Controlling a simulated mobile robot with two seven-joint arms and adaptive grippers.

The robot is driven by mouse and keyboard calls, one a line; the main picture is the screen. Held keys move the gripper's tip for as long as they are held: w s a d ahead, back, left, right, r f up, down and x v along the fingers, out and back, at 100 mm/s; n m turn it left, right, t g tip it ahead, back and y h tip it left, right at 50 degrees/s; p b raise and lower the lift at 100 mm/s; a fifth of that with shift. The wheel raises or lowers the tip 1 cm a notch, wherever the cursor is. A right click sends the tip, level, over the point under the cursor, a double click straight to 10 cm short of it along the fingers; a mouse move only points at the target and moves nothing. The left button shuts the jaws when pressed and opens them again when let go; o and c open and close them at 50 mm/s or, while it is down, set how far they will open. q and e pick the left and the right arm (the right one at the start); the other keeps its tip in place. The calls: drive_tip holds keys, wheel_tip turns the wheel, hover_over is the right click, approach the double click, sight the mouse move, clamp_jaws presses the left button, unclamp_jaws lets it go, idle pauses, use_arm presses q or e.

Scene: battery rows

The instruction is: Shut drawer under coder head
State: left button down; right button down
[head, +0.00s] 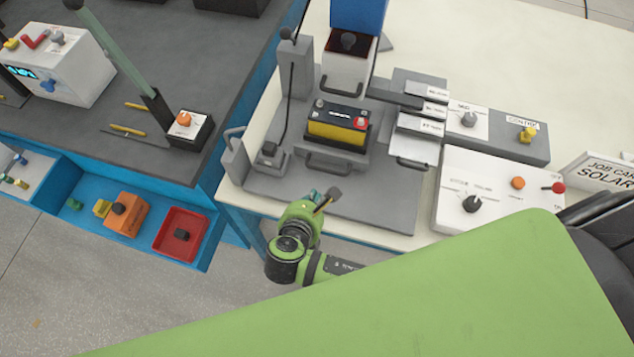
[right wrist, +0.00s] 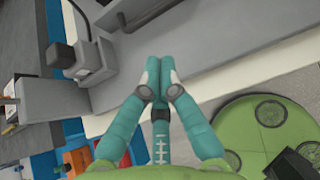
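A grey drawer tray with a bar handle (head: 330,166) stands pulled out on the grey base plate (head: 375,205) in the head view. A black and yellow battery (head: 338,124) with a red terminal sits in it. My left gripper is out of view.
A grey post with a black cable and small block (head: 268,156) stands left of the tray. A white control box (head: 480,200) with knobs is to the right. Blue bins, including a red tray (head: 181,236), are at left. My green arm covers the lower right.

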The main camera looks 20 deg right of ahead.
drive_tip(key=x, duration=0.8)
drive_tip(key=shift+w+d+f, duration=0.1)
drive_tip(key=shift+d, duration=0.05)
drive_tip(key=shift+w, duration=0.15)
